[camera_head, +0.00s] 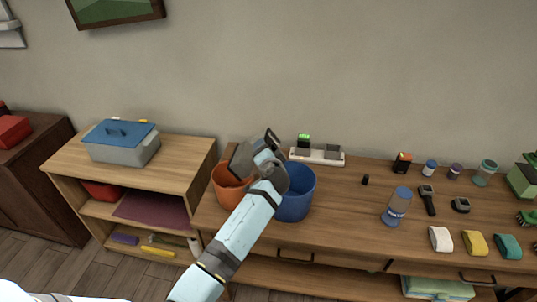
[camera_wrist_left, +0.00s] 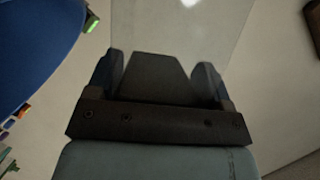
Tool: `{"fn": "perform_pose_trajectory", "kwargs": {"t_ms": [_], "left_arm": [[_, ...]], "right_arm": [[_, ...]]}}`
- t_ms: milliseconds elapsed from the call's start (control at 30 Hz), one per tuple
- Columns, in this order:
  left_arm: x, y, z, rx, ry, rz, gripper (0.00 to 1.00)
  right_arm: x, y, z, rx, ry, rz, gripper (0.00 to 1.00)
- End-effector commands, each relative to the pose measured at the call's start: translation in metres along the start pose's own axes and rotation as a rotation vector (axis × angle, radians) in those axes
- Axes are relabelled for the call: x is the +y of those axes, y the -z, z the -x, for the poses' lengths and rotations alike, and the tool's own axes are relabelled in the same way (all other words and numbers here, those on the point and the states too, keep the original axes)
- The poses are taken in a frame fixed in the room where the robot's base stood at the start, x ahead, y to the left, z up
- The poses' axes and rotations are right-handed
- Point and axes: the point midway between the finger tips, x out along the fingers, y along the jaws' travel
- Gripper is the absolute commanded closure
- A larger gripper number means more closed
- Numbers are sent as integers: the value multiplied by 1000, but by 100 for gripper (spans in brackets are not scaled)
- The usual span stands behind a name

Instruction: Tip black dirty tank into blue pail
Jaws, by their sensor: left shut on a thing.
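The blue pail (camera_head: 297,203) stands on the wooden workbench, right of an orange pail (camera_head: 226,192). In the left wrist view the blue pail (camera_wrist_left: 35,45) fills the upper left corner. My left gripper (camera_head: 268,160) is above the two pails, at the left rim of the blue one. It is shut on the dark grey tank (camera_head: 243,158), which looks tilted and hangs over the orange pail. In the wrist view a dark part of the tank (camera_wrist_left: 155,78) sits between the fingers, with a clear pane beyond. The tank's contents are hidden. My right gripper is not in view.
Behind the pails is a white tray (camera_head: 317,158) with a green-lit block. A lidded grey bin (camera_head: 122,147) sits on the left shelf unit. The bench just right of the blue pail is clear.

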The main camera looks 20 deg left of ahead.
Motion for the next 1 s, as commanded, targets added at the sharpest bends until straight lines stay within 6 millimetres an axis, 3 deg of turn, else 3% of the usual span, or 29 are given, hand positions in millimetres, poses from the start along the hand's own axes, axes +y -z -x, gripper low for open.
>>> {"fn": "perform_pose_trajectory", "kwargs": {"t_ms": [1000], "left_arm": [[0,-1,0,3,27,-58,74]], "right_arm": [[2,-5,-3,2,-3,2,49]]}}
